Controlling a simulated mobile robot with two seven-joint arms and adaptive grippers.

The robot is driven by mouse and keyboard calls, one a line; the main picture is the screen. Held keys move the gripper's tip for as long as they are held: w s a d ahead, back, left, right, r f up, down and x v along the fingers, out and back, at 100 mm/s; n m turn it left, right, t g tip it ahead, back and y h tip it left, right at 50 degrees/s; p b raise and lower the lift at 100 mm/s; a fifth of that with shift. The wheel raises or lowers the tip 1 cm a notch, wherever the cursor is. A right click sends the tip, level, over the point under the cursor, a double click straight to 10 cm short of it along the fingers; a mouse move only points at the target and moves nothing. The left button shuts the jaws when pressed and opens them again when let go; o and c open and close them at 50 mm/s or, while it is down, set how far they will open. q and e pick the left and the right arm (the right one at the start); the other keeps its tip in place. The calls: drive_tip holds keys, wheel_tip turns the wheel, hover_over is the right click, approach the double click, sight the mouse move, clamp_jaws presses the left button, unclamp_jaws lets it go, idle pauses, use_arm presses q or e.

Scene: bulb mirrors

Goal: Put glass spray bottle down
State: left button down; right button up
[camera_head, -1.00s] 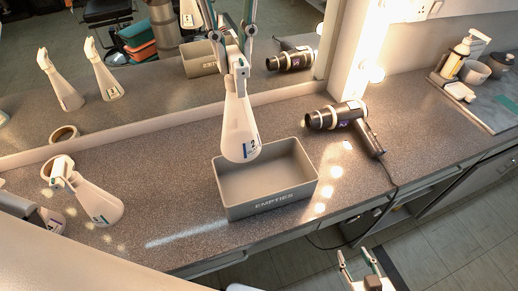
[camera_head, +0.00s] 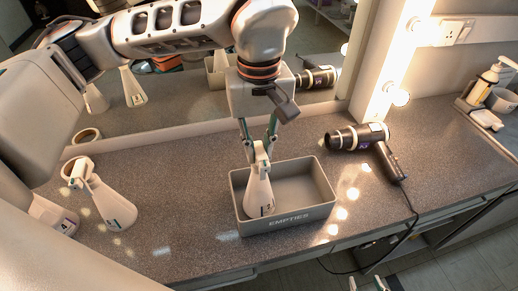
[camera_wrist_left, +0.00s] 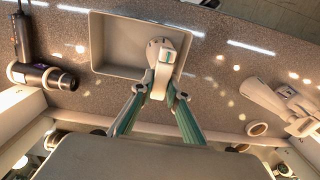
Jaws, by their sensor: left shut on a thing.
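A glass spray bottle (camera_head: 259,196) with a label reading 2 hangs or stands upright at the left end of the grey EMPTIES bin (camera_head: 300,222). My left gripper (camera_head: 258,147) reaches down from above and is shut on the bottle's neck. The left wrist view shows the bottle's head (camera_wrist_left: 160,70) between the fingers, over the bin (camera_wrist_left: 112,47). I cannot tell whether the bottle's base touches the bin floor. My right gripper (camera_head: 368,285) barely shows at the bottom edge, its fingertips apart and empty.
Two more spray bottles stand left on the counter, one (camera_head: 112,209) nearer the bin and one (camera_head: 52,216) partly hidden. A hair dryer (camera_head: 368,146) lies right of the bin. The mirror is behind.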

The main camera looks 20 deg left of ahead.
use_arm(q)
drive_tip(key=shift+f, duration=0.5)
drive_tip(key=c, duration=2)
unclamp_jaws()
drive_tip(key=shift+o, duration=0.2)
wheel_tip(320, 180, up, 12)
drive_tip(key=shift+s, duration=0.15)
